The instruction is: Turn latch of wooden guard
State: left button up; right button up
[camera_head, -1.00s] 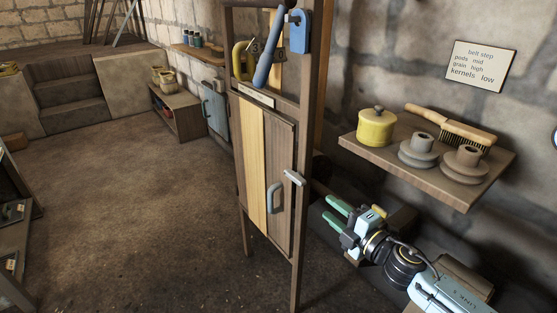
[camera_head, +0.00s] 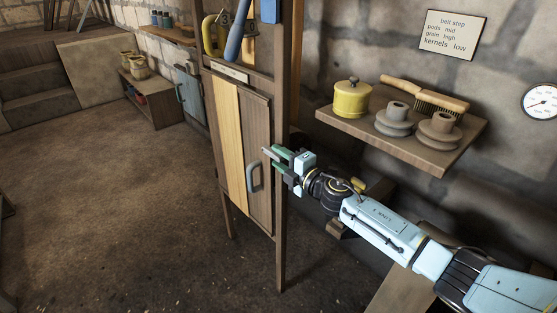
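The wooden guard is a narrow door (camera_head: 257,125) with a pale yellow plank (camera_head: 229,138) and a blue-grey curved handle (camera_head: 254,177). It looks closed in its wooden frame. A small light-grey latch (camera_head: 266,150) sits at the door's right edge, largely covered by my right gripper. My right gripper (camera_head: 276,159), with green fingers, is at the latch, just above and right of the handle. The latch's left end shows past the fingers. Whether the fingers touch or clamp it is unclear. My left gripper is out of view.
A wall shelf (camera_head: 440,158) right of the guard holds a yellow pot (camera_head: 352,98), a brush (camera_head: 425,95) and two grey-brown pulleys (camera_head: 394,120). The frame post (camera_head: 281,220) stands right beside my gripper. The floor to the left is open.

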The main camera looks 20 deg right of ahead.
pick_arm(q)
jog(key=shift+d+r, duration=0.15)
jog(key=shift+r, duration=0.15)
pick_arm(e)
jog(key=shift+w+a, duration=0.15)
jog(key=shift+w, duration=0.25)
grip_shut()
